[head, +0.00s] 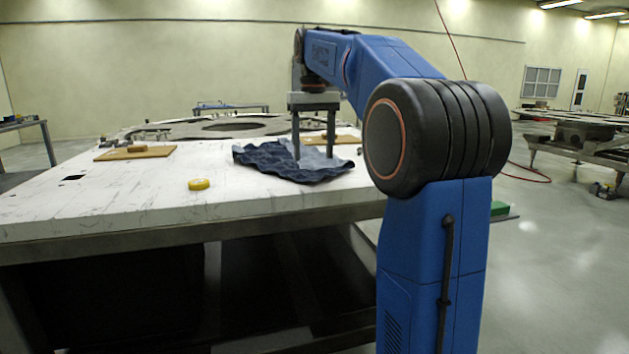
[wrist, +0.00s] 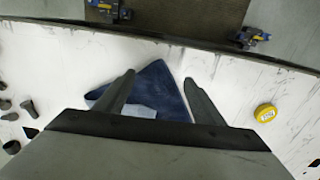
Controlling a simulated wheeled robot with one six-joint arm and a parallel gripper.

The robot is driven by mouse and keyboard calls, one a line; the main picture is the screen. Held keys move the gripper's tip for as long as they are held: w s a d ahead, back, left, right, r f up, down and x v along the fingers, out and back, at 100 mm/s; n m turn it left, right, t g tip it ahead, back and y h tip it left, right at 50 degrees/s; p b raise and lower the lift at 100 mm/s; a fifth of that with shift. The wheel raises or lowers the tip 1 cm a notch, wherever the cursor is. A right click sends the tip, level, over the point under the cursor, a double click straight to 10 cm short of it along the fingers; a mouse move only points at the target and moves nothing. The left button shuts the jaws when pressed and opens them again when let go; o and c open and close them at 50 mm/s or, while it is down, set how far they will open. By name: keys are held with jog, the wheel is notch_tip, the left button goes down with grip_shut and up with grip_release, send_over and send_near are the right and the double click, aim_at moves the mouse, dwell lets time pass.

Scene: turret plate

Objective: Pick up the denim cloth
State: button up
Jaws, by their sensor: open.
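The denim cloth (head: 267,162) is dark blue and crumpled, with a paler patch. It lies on the white table top (head: 120,200) near its right part. My gripper (head: 314,157) points down over the cloth with its two fingers apart. In the head view the fingertips overlap the cloth; I cannot tell whether they touch it. In the wrist view the cloth (wrist: 165,88) shows between and beyond the open fingers (wrist: 160,75), and part of it is hidden behind the left finger and the gripper body.
A yellow tape roll (head: 199,184) lies left of the cloth, near the front edge. A brown board (head: 135,153) with a small block is farther left. A large ring-shaped plate (head: 200,128) lies behind. Dark small parts (wrist: 28,108) show at left in the wrist view.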

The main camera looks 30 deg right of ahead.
send_over(314, 186)
jog(key=shift+f, duration=2.9)
jog(key=shift+f, duration=0.2)
jog(key=shift+f, duration=0.55)
grip_shut()
jog(key=shift+r, duration=0.1)
notch_tip(314, 186, up, 12)
